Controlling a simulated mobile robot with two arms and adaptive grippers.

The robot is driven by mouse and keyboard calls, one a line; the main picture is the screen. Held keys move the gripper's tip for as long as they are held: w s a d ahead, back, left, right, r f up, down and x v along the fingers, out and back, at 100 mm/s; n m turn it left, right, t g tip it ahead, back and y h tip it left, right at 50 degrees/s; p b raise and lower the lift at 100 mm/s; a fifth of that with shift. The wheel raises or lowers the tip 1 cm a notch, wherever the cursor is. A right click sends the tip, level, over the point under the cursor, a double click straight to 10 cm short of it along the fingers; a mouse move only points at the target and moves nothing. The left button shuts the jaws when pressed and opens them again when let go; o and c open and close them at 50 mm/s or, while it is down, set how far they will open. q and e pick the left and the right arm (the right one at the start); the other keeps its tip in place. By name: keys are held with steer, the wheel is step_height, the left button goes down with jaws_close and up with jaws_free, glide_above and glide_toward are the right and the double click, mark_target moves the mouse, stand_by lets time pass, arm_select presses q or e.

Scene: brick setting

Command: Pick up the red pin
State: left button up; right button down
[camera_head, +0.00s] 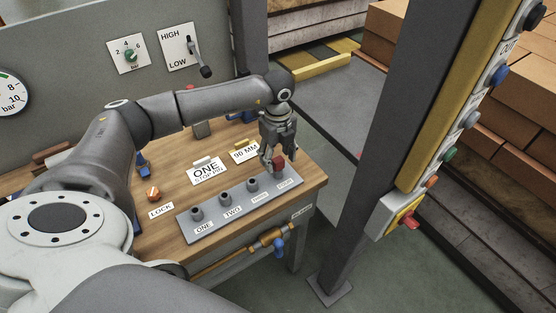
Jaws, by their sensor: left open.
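The red pin (279,163) shows as a small red top at the right end of the grey pin plate (215,229), by the last of its labelled positions. My left gripper (273,163) points down over that end of the plate. It is open, with its fingers close around or beside the red pin; I cannot tell whether they touch it. The fingers hide part of the pin and what is under it. My right gripper is not in view.
Dark sockets (225,198) stand along the plate. Small signs reading ONE STOP PIN (207,172) and 90 MM (244,152) stand behind it. An orange LOCK knob (153,193) is at the left. A grey post (385,130) rises right of the wooden bench (313,184).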

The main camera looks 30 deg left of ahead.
arm_select(q)
steer(key=shift+f, duration=1.15)
steer(key=c, duration=1.1)
steer(key=shift+r, duration=0.2)
